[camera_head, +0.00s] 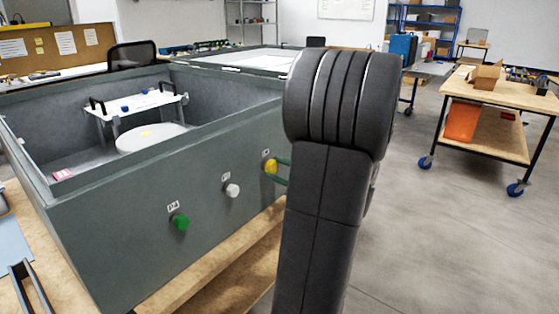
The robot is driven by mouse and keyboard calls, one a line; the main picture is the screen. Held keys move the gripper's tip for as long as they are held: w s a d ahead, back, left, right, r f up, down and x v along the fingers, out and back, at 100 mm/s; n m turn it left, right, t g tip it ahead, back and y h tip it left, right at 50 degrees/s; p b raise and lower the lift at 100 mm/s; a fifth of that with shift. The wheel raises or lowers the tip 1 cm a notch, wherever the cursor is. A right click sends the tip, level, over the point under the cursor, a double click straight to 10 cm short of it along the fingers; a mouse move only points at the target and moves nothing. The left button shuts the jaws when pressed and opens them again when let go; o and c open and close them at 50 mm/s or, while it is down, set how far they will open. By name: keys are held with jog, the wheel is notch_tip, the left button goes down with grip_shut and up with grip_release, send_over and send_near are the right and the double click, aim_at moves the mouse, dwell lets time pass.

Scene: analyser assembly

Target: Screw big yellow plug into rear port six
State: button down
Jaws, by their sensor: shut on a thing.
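The big yellow plug (271,166) is at the rightmost visible port on the grey analyser housing's (120,236) side wall, just below a small label. My gripper (279,171) reaches in from the right, with its greenish finger ends at the plug, shut on it. My dark arm hides the rest of the gripper. I cannot tell how deep the plug sits in the port.
A white plug (232,190) and a green plug (180,222) sit in the labelled ports to the left. The open-topped housing holds a white disc (150,137) and a small raised rack (138,104). It stands on a wooden bench (208,266). The floor at right is clear up to a wheeled table (520,98).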

jog(key=m+p, duration=0.2)
jog(key=p, duration=0.1)
jog(key=m+p, duration=0.2)
jog(key=p, duration=0.1)
jog(key=m+p, duration=0.2)
jog(key=p, duration=0.1)
jog(key=shift+r+m, duration=0.3)
jog(key=shift+m, duration=0.1)
jog(key=shift+m+p, duration=0.9)
jog(key=shift+p, duration=0.3)
jog(key=shift+f+m, duration=0.2)
jog(key=shift+m, duration=0.1)
jog(key=c, duration=1.1)
grip_release()
jog(key=shift+f, duration=0.1)
